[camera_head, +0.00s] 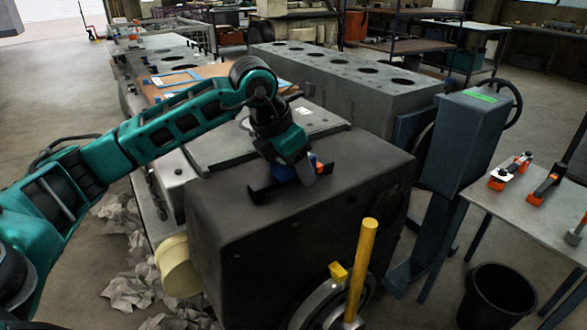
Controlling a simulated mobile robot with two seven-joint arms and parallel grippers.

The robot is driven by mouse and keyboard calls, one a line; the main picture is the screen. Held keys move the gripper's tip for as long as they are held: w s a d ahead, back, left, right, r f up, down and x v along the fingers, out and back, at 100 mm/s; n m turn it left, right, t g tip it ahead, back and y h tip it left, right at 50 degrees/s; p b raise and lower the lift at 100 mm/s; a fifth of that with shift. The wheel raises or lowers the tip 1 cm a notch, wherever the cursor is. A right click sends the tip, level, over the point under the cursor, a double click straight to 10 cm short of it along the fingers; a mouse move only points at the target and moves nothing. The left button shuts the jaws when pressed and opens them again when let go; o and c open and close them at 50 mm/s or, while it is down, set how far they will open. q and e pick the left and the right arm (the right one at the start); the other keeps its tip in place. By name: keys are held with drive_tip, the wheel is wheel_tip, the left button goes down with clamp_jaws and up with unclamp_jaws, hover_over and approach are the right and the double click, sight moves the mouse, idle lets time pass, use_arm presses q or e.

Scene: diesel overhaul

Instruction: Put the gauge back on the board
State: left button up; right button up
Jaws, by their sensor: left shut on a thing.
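My left gripper (292,178) reaches down over the near dark engine block and is shut on a small blue thing with an orange part (285,173). It appears to be the gauge. The gripper and its black fingers hide much of it, and I cannot tell whether it touches the block's top. A tan board (208,71) with blue outlines lies flat behind my left forearm, which partly covers it. My right gripper is not in view.
The dark block (300,225) fills the middle, with a yellow bar (361,268) upright at its front. A grey block with round holes (345,75) stands behind. At right, a table (535,215) holds orange tools (510,171); a black bin (497,297) stands below. Crumpled paper (130,285) lies at left.

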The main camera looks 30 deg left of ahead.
use_arm(q)
drive_tip(key=c, duration=0.3)
drive_tip(key=shift+c, duration=0.5)
drive_tip(key=shift+r, duration=0.15)
